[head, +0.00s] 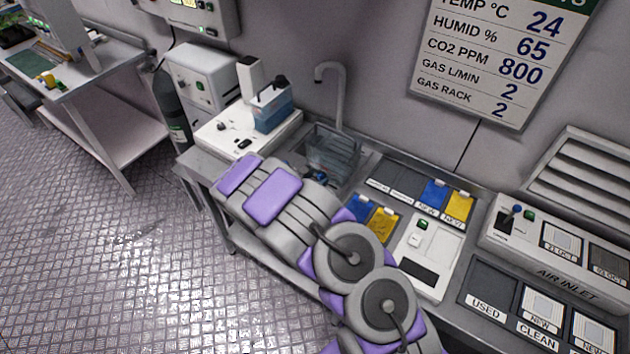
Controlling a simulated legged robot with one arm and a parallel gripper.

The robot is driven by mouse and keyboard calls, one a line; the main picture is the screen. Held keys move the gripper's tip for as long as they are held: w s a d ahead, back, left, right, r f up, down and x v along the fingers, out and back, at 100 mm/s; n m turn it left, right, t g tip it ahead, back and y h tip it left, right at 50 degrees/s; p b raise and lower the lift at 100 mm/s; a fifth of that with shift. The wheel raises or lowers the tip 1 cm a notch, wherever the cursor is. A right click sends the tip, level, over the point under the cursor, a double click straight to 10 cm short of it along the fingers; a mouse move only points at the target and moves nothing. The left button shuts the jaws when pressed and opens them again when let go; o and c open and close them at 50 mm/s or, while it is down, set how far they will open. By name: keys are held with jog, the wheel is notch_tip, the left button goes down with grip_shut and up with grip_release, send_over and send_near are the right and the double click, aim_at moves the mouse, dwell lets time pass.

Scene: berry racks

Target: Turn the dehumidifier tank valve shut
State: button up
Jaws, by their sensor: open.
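My arm reaches in from the bottom of the head view toward the bench. A white unit (224,136) on the bench carries a small tank (272,106) with blue liquid and a dark cap on top. I cannot make out a valve handle for certain. My arm hides part of the bench front.
A clear basin (336,154) under a grey curved tap (334,85) stands right of the tank. Blue and yellow cards (459,204) and a white device (428,258) lie further right, then the air inlet panel (560,262). A gas cylinder (170,109) stands left; the floor there is clear.

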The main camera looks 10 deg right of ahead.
grip_shut()
dwell(0.6)
jog(key=shift+p, duration=0.65)
jog(key=shift+r+n+g+h+p, duration=0.15)
jog(key=shift+n+g+h+p, duration=0.25)
jog(key=shift+p, duration=0.7)
jog(key=shift+n+p, duration=0.6)
jog(key=shift+p, duration=0.45)
jog(key=shift+w+a+f+n+g+h+p, duration=0.15)
jog(key=shift+n+g+h+p, duration=0.1)
jog(key=shift+n+h+p, duration=0.25)
jog(key=shift+d+f+n+g+h+p, duration=0.15)
jog(key=shift+n+g+h+p, duration=0.2)
jog(key=shift+n, duration=0.25)
jog(key=shift+w+a+n, duration=0.1)
jog(key=shift+a+n, duration=0.05)
jog(key=shift+n, duration=0.25)
